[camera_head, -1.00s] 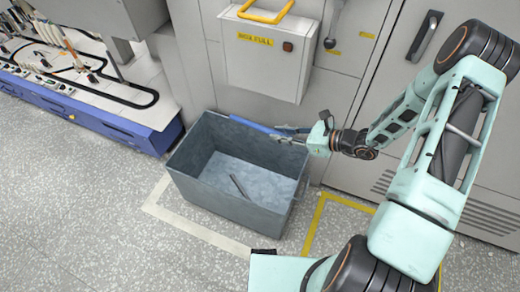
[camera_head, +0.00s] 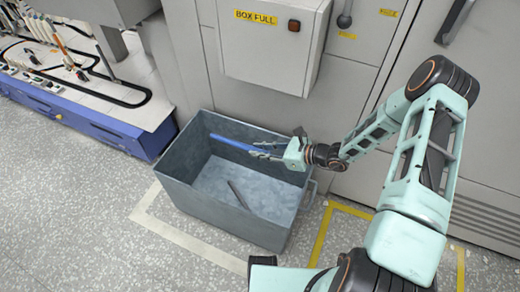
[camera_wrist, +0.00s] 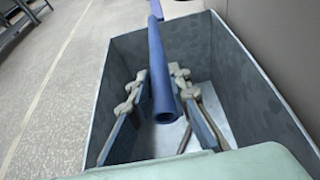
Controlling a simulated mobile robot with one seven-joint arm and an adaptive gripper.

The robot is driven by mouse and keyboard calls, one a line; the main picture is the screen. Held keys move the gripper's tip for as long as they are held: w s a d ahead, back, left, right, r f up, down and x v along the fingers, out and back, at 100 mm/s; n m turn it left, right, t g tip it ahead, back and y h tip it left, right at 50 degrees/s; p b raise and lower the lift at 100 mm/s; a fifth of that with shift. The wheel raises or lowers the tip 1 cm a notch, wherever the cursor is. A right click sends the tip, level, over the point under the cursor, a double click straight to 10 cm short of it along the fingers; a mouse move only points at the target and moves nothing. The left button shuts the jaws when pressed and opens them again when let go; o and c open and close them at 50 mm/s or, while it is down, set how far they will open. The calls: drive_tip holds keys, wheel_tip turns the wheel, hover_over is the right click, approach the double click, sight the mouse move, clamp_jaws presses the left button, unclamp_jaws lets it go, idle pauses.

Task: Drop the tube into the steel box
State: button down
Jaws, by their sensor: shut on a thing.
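The blue tube (camera_head: 232,143) is held by my gripper (camera_head: 262,151), near the tube's right end in the head view. In the wrist view the tube (camera_wrist: 157,62) runs between my two fingers (camera_wrist: 158,82), its open near end facing the camera. The grey steel box (camera_head: 215,207) stands on the floor, open at the top. The tube and fingers are over the box's opening, near its back wall, with the tube tilted slightly. I cannot tell how far below the rim the tube is.
A dark bar (camera_head: 238,195) lies on the box's floor. A grey cabinet with a "BOX FULL" sign (camera_head: 257,17) rises behind the box. A blue-edged machine bench (camera_head: 95,122) is at the left.

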wheel_tip(320, 180, down, 4)
drive_tip(key=b, duration=0.2)
drive_tip(key=shift+f+b, duration=0.25)
drive_tip(key=shift+b, duration=0.1)
drive_tip(key=c, duration=1.7)
unclamp_jaws()
drive_tip(key=shift+d+r, duration=0.1)
drive_tip(key=shift+d, duration=0.05)
drive_tip(key=v, duration=1.1)
drive_tip(key=shift+s+d+r, duration=0.1)
drive_tip(key=shift+s+d, duration=0.1)
drive_tip(key=shift+d, duration=0.2)
